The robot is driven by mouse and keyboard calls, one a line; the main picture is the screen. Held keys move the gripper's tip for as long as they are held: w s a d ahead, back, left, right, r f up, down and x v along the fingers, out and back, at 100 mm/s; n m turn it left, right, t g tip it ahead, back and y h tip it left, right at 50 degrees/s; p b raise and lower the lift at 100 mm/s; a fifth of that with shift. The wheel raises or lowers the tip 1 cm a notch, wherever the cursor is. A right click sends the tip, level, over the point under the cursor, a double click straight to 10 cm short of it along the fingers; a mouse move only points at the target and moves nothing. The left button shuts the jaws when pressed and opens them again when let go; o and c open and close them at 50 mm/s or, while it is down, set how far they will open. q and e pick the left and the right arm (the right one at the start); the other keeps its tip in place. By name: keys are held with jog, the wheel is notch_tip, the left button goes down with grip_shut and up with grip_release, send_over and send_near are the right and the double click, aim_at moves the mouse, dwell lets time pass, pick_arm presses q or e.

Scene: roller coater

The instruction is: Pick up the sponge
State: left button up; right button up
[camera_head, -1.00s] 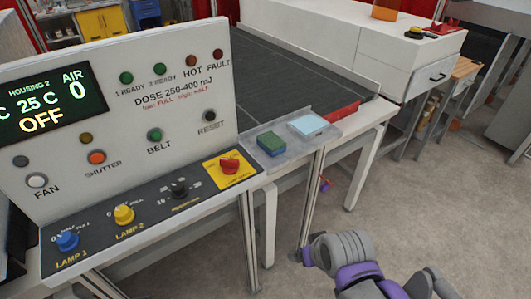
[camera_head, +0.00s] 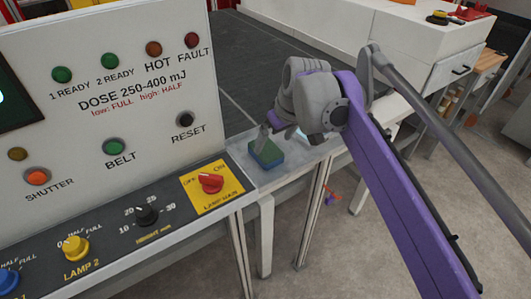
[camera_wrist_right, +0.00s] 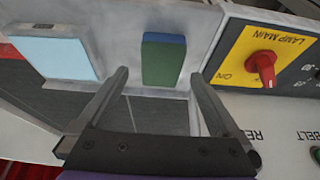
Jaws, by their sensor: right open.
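The sponge (camera_head: 266,154) is a small green and blue block lying on a light grey shelf (camera_head: 282,178) beside the control panel. In the right wrist view the sponge (camera_wrist_right: 162,60) lies ahead of the fingertips, roughly between their lines. My right gripper (camera_head: 270,134) is over the sponge in the head view and hides part of its top. In the right wrist view the right gripper (camera_wrist_right: 158,76) is open and empty, its two fingers apart. My left gripper is not in view.
A pale blue pad (camera_wrist_right: 55,58) lies beside the sponge on the shelf. The control panel (camera_head: 120,80) stands close on the left, with a red knob (camera_head: 210,184) on a yellow plate near the shelf. A dark conveyor belt (camera_head: 245,60) runs behind.

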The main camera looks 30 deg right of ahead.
aim_at(267, 150)
jog(key=x, duration=0.5)
jog(key=shift+w+a, duration=0.15)
jog(key=shift+r, duration=0.1)
jog(key=c, duration=1.2)
jog(key=shift+o, duration=0.2)
notch_tip(267, 150, up, 10)
jog(key=shift+p, duration=0.4)
jog(key=o, duration=0.6)
jog(key=c, duration=0.5)
